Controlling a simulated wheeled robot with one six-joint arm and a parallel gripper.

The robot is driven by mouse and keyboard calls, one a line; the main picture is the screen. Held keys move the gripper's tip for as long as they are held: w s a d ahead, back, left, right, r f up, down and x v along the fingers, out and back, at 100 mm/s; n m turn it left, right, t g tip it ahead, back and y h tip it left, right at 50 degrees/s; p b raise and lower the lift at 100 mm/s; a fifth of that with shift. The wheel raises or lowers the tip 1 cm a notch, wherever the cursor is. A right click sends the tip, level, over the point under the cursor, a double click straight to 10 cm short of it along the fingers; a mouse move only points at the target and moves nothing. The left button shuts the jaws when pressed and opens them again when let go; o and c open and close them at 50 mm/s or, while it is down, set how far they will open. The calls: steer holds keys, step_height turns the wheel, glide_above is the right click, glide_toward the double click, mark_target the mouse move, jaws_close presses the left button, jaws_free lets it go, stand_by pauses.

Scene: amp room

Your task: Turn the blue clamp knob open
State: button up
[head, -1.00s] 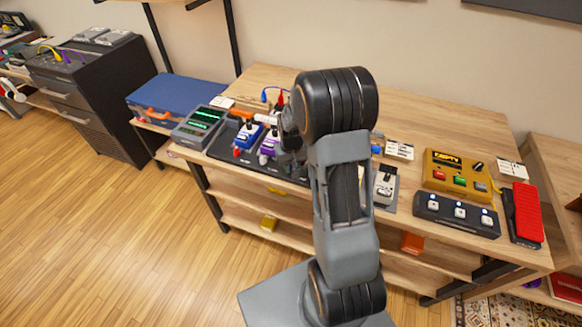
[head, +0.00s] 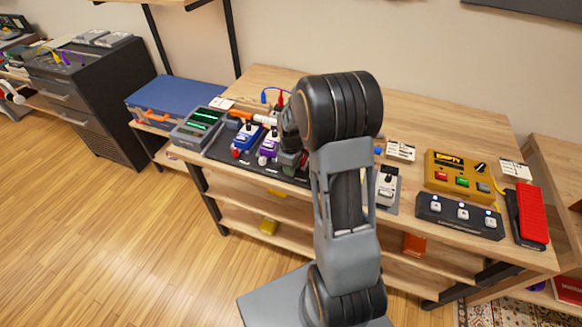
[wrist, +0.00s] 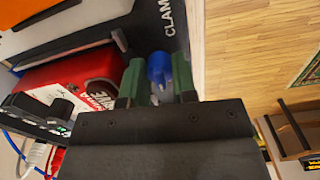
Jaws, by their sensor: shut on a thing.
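The blue clamp knob (wrist: 160,72) shows in the wrist view, beside the edge of a dark board (wrist: 165,20) with the letters "CLAM". My gripper (wrist: 155,62) has its two green fingers on either side of the knob and is shut on it. In the head view my gripper (head: 291,160) is low over the front of the black pedalboard (head: 225,150), partly behind my own arm. The knob is hidden there. How far it is turned is not clear.
A red pedal (wrist: 70,85) lies close to the fingers. A white pedal (head: 388,185), a yellow box (head: 457,172) and a footswitch (head: 459,214) are to the right.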

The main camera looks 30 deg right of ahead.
steer(key=shift+n, duration=0.6)
steer(key=o, duration=0.9)
steer(key=shift+o, duration=0.2)
steer(key=shift+r, duration=0.1)
step_height(320, 180, up, 8)
steer(key=p, duration=0.6)
